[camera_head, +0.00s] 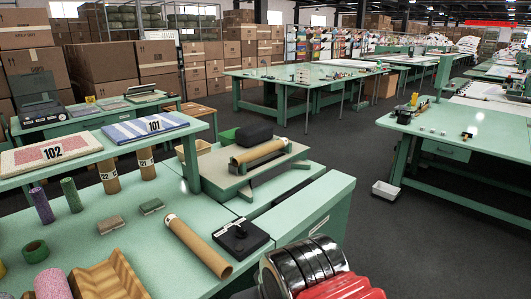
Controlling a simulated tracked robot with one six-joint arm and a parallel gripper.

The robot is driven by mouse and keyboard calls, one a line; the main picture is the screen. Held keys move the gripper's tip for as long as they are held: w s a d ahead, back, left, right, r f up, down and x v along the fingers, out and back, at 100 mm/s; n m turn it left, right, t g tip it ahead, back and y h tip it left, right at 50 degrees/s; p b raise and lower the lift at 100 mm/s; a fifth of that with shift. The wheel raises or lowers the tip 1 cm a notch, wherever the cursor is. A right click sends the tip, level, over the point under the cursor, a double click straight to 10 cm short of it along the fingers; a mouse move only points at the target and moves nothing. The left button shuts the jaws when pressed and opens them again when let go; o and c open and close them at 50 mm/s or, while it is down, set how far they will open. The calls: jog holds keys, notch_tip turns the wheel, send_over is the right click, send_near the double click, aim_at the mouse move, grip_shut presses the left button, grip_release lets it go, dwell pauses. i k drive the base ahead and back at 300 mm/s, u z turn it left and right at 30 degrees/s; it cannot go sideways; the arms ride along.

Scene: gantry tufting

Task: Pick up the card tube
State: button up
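A brown card tube (197,245) lies on the green bench in the foreground, with its pale open end pointing away to the upper left. A second brown tube or roll (259,151) lies across a raised stand further back. Two brown card tubes with printed labels stand upright under the shelf, one at the left (109,177) and one to its right (147,163). The frame does not settle which one the task names. A dark ringed part with red at the bottom edge appears to be mine. My gripper's fingers do not show.
A black block with a knob (240,237) sits right of the lying tube. A wavy tan cradle (107,281), a green tape roll (35,252) and a pink roll (53,285) lie left. The shelf (100,150) overhangs the bench's back. Bare green surface surrounds the tube's left side.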

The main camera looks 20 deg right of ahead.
aim_at(254, 154)
jog(key=z, duration=0.05)
jog(key=i, duration=0.95)
jog(key=u, duration=0.1)
